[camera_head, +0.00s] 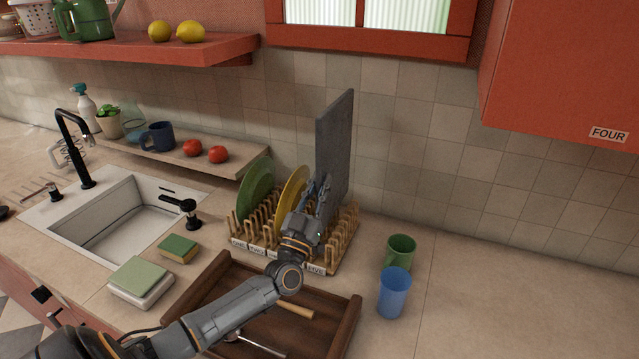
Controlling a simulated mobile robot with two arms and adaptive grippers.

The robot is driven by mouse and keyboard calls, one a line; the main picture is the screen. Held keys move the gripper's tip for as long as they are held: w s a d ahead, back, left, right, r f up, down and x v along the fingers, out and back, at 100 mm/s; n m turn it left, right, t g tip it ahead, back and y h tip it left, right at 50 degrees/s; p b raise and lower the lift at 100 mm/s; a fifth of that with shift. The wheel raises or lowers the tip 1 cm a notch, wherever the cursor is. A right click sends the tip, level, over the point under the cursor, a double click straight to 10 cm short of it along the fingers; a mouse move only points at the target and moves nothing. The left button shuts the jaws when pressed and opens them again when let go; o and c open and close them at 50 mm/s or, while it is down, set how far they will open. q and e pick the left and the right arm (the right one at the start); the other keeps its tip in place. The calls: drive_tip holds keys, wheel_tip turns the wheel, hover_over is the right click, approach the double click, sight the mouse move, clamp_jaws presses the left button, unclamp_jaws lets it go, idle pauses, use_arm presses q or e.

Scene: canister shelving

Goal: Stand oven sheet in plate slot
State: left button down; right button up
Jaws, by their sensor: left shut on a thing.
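The dark grey oven sheet (336,140) stands upright, edge toward me, over the right part of the wooden plate rack (347,241). My left gripper (322,195) is shut on the oven sheet at its near edge. The gripper and wrist hide the sheet's lower edge, so I cannot tell if it rests in a slot. A green plate (256,188) and a yellow plate (289,193) stand in the rack left of the sheet. Slot labels run along the rack's front, one reading "FIVE" at the right; some are covered by my arm. My right gripper is not in view.
A wooden tray (345,325) with utensils lies in front of the rack, under my left arm. Green (400,252) and blue (394,292) cups stand right of the rack. The sink (120,220) is left. A low shelf (172,157) ends behind the rack's left. The right counter is clear.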

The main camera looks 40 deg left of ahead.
sight(317, 201)
use_arm(q)
drive_tip(key=shift+f+b, duration=0.95)
drive_tip(key=shift+f, duration=0.55)
drive_tip(key=shift+f+b, duration=2.15)
drive_tip(key=shift+f, duration=0.85)
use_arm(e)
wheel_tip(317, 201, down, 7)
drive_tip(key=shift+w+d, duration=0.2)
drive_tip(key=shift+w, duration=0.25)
use_arm(q)
drive_tip(key=shift+f+b, duration=0.25)
drive_tip(key=shift+b, duration=0.05)
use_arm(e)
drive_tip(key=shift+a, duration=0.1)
use_arm(q)
drive_tip(key=shift+f+b, duration=0.3)
drive_tip(key=shift+f, duration=0.15)
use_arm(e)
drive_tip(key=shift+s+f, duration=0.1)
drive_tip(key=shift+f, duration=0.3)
